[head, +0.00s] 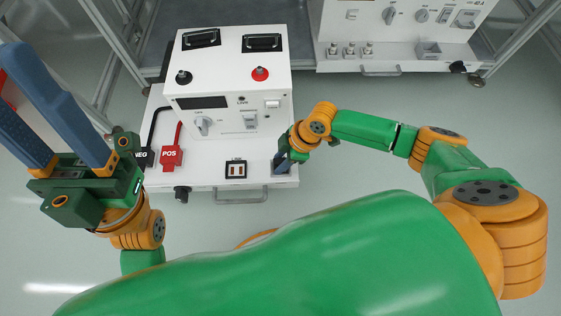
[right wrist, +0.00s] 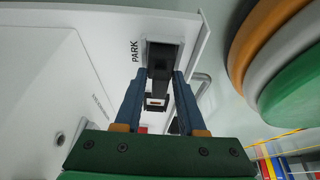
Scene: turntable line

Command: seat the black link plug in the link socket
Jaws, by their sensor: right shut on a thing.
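The black link plug (right wrist: 160,90) is between the blue fingers of my right gripper (right wrist: 160,78) in the right wrist view. Its far end is at a dark recess beside the printed word PARK; I cannot tell whether it is in or just clear of it. In the head view my right gripper (head: 281,164) is low at the right front corner of the white tray and mostly hides the plug. The link socket (head: 236,169), a black-framed block with pale slots, lies to its left, apart and uncovered. My left gripper (head: 14,88) is open and empty, fingers raised, at the far left.
A white power box (head: 230,85) with knobs and a black and a red terminal stands behind the socket. Black NEG (head: 143,158) and red POS (head: 171,156) connectors lie at the tray's left. A handle (head: 241,196) sticks out in front. Another white station (head: 400,50) stands behind right.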

